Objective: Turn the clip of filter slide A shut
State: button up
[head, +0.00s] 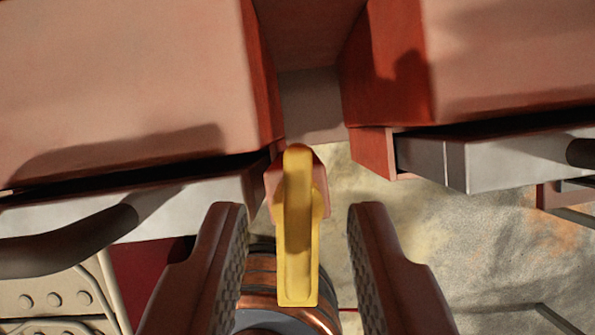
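A yellow clip (297,235) stands lengthwise in the middle of the head view, its rounded far end against a small reddish block (275,182) between two housings. My gripper (298,225) is open, with one ridged finger on each side of the clip. Gaps show between the clip and both fingers. A light metal slide (185,207) with a dark handle (70,240) is at the left, and another slide (500,155) sticks out of the housing at the right. I cannot tell which one is slide A; no label shows.
Large reddish housings stand at the left (120,80) and right (510,60), with a narrow gap between them. A copper-coloured ringed cylinder (262,280) lies below the clip. A beige panel with round studs (55,299) is at the lower left. Stained floor (500,245) shows at the right.

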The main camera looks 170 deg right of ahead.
jog(key=shift+w+f, duration=0.2)
jog(key=shift+f, duration=0.25)
grip_shut()
